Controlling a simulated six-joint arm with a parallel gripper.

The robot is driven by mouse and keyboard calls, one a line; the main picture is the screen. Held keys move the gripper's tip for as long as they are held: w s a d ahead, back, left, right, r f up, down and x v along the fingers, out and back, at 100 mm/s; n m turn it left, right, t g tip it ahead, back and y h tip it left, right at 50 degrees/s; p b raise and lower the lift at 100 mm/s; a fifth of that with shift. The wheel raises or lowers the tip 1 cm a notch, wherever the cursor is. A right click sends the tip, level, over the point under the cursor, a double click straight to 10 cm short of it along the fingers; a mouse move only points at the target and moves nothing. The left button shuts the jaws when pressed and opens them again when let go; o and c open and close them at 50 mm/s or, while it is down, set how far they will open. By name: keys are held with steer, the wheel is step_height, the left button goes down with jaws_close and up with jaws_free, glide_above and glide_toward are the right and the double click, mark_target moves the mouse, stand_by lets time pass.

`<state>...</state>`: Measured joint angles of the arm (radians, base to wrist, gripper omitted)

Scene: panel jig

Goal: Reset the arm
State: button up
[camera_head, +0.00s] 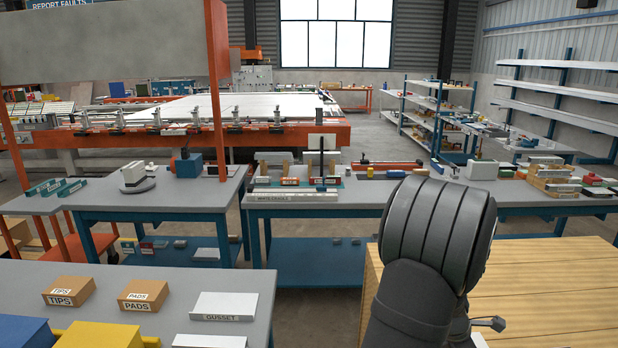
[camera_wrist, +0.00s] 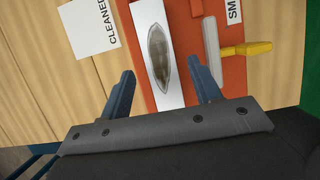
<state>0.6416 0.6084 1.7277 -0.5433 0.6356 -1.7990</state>
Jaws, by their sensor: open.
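My gripper (camera_wrist: 162,66) shows in the wrist view with its two blue-grey fingers apart and nothing held between them. Beyond and between the fingertips is a white strip (camera_wrist: 150,20) with a dark brown oval mark (camera_wrist: 159,58). The strip lies on an orange board (camera_wrist: 187,40). I cannot tell the gripper's height above it. In the head view my dark arm rises at the lower right, over a light wooden surface; the fingers are not visible there.
A white "CLEANED" label (camera_wrist: 88,27) lies on the wood left of the board. A yellow-handled tool (camera_wrist: 246,49) and a grey bar (camera_wrist: 212,48) lie to the right. The grey front table (camera_head: 170,275) bears cartons marked TIPS (camera_head: 69,291) and PADS (camera_head: 144,295).

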steer(key=x, duration=0.3)
steer(key=shift+f, duration=0.1)
step_height(320, 180, up, 4)
steer(key=shift+r, duration=0.25)
steer(key=s+d+r, duration=0.3)
steer(key=s+r, duration=0.4)
steer(key=s, duration=0.4)
steer(key=shift+n, duration=0.4)
steer(key=w+a+f, duration=0.2)
steer(key=w+f, duration=0.1)
steer(key=w, duration=0.4)
steer(key=w+a+f, duration=0.3)
steer(key=w, duration=0.5)
steer(key=w+a+f, duration=0.3)
steer(key=w, duration=0.4)
steer(key=shift+w+f, duration=0.15)
steer(key=shift+w, duration=0.05)
steer(key=shift+f, duration=0.45)
